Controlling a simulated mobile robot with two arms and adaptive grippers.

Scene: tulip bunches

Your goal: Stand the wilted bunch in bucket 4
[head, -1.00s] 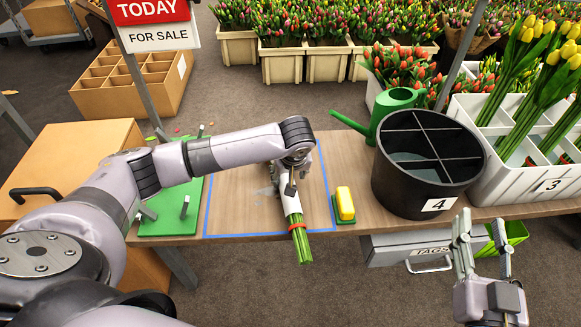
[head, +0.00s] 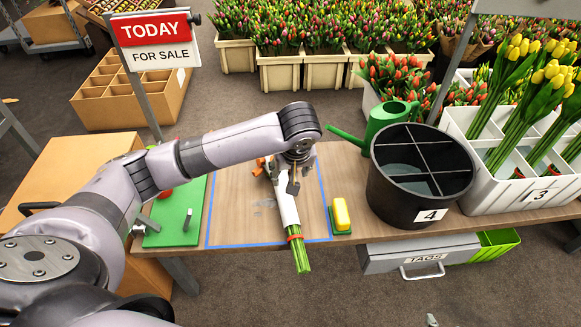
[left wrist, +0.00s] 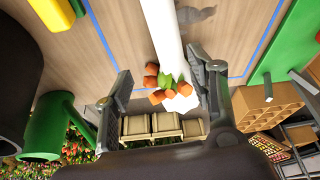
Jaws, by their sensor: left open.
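The wilted bunch (head: 288,212) lies on the bench in a white paper sleeve. Its green stems, held by a red band, point to the front edge, and its drooping orange heads (head: 262,165) point back. My left gripper (head: 286,181) is open over the sleeve. In the left wrist view, the sleeve (left wrist: 164,35) and orange heads (left wrist: 166,86) lie between the spread fingers of the left gripper (left wrist: 163,80). Bucket 4 (head: 419,196) is black, has crossed dividers and stands right of the bunch. Only a tip of my right gripper (head: 431,320) shows at the bottom edge.
A yellow sponge (head: 342,215) lies between the bunch and bucket 4. A green watering can (head: 385,122) stands behind the bucket. White crate 3 (head: 530,195) with yellow tulips is at its right. A green pegged board (head: 175,215) lies left of the blue-taped area.

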